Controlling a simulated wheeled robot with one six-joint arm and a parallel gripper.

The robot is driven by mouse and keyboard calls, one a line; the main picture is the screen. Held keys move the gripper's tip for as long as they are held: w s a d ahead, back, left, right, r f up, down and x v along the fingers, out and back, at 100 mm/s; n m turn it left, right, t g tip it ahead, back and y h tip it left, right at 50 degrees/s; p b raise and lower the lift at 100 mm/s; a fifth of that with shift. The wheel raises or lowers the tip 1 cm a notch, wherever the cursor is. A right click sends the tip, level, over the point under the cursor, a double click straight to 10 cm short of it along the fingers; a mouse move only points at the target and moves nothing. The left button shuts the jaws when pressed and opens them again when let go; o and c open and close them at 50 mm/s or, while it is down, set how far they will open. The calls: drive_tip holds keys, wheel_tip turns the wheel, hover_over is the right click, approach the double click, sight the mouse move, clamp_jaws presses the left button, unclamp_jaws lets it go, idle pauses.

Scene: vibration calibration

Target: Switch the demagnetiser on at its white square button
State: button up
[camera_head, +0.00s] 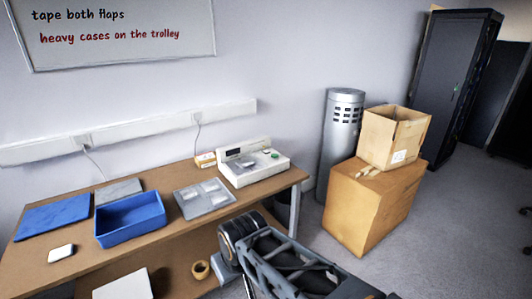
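A white bench device (253,163) with a dark display strip on its raised back and a green round spot on top stands at the right end of the wooden bench (165,185). It is the likeliest demagnetiser, but I read no label on it. I cannot make out a white square button at this size. My arm shows at the bottom centre, in front of the bench's right end. My gripper's fingers are not in the picture.
A grey tray (205,198) with pale pieces lies left of the device, and a small orange-and-white box (205,160) behind it. A blue bin (130,219), blue mat (52,216) and small white item (61,253) are further left.

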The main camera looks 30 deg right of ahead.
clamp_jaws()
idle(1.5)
